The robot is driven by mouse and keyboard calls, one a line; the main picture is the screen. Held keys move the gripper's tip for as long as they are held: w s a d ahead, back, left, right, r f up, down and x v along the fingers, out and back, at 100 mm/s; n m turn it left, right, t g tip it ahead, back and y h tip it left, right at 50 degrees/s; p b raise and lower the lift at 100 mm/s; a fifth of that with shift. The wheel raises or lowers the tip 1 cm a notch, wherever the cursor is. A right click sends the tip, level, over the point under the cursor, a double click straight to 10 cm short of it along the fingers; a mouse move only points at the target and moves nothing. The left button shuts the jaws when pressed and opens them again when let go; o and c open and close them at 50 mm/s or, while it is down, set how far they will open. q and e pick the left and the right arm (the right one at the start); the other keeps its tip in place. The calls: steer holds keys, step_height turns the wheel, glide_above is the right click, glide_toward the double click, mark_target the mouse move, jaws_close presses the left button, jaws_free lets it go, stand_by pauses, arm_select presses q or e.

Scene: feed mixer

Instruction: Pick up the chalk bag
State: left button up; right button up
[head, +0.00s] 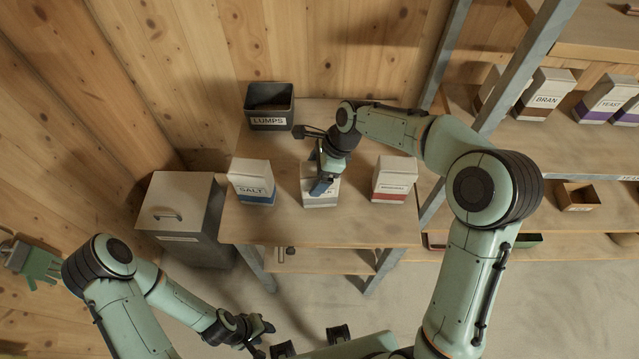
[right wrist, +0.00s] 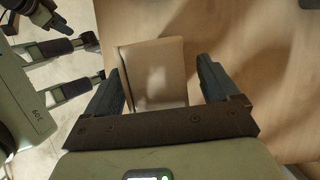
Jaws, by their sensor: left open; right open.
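A white bag with a grey band (head: 320,202) stands upright in the middle of the table. My right arm covers most of its label, so I cannot read it; it stands between the salt bag and a red-banded bag. My right gripper (head: 322,186) is open over this bag. In the right wrist view the pale bag top (right wrist: 152,75) lies between the two open fingers (right wrist: 160,88), with gaps at the sides. My left gripper (head: 262,338) is open and empty, low in front of the table.
The salt bag (head: 252,181) stands left and the red-banded bag (head: 393,180) right on the table (head: 265,228). A dark lumps box (head: 269,107) is at the back left. A grey lidded bin (head: 180,215) stands left, and shelves with bags (head: 543,95) are right.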

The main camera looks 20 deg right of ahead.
steer(key=shift+f, duration=0.25)
stand_by(0.3)
steer(key=shift+r, duration=0.1)
jaws_close()
